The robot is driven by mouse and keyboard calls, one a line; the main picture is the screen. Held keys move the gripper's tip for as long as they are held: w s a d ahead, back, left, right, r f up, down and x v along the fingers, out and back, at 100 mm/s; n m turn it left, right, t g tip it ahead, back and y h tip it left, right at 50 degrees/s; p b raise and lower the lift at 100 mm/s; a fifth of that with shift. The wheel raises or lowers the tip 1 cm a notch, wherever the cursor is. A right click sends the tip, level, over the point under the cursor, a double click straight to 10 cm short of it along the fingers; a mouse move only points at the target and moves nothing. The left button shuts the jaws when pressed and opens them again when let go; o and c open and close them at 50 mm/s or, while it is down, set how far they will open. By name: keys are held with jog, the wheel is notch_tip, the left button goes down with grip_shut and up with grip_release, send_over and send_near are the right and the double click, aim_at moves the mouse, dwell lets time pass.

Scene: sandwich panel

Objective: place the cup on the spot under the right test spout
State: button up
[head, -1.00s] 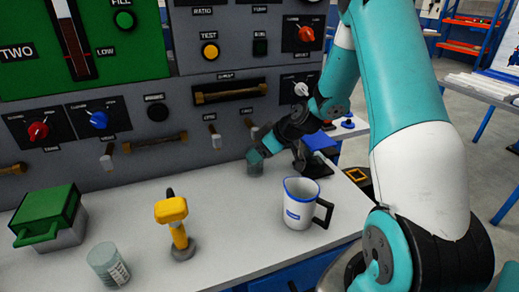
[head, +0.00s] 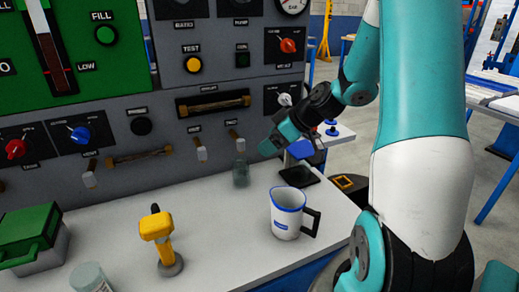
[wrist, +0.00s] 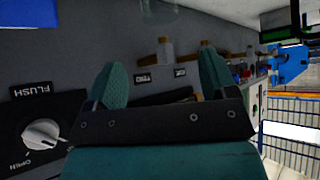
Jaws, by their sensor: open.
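A small clear grey cup (head: 241,174) stands upright on the white counter, close to the panel and below the right test spout (head: 236,139). The left test spout (head: 202,151) is beside it. The cup also shows cut off at the top edge of the wrist view (wrist: 160,10). My gripper (head: 269,148) is right of the cup and a little higher, apart from it. In the wrist view its two teal fingers (wrist: 164,82) are spread with nothing between them. The marked spot under the cup is not discernible.
A white mug with a blue rim (head: 287,214) stands in front of the cup. A yellow-handled tool (head: 159,238), a green box (head: 31,235) and a clear jar (head: 90,279) are further left. A dark stand (head: 298,175) is right of the cup.

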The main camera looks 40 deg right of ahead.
jog(key=s+a+r+n+g+y, duration=0.1)
jog(key=s+a+r+g, duration=0.15)
jog(key=a, duration=0.65)
jog(key=s+a+r+g, duration=0.1)
jog(key=s+a+r, duration=0.2)
jog(key=a, duration=0.6)
jog(key=s+a+r+g, duration=0.1)
jog(key=s+a+g, duration=0.1)
jog(key=s+a, duration=0.3)
jog(key=s+a+r+g+h, duration=0.1)
jog(key=s+a+g, duration=0.1)
jog(key=s+a, duration=0.4)
jog(key=s, duration=0.4)
jog(key=shift+s+r, duration=0.2)
jog(key=shift+s, duration=0.2)
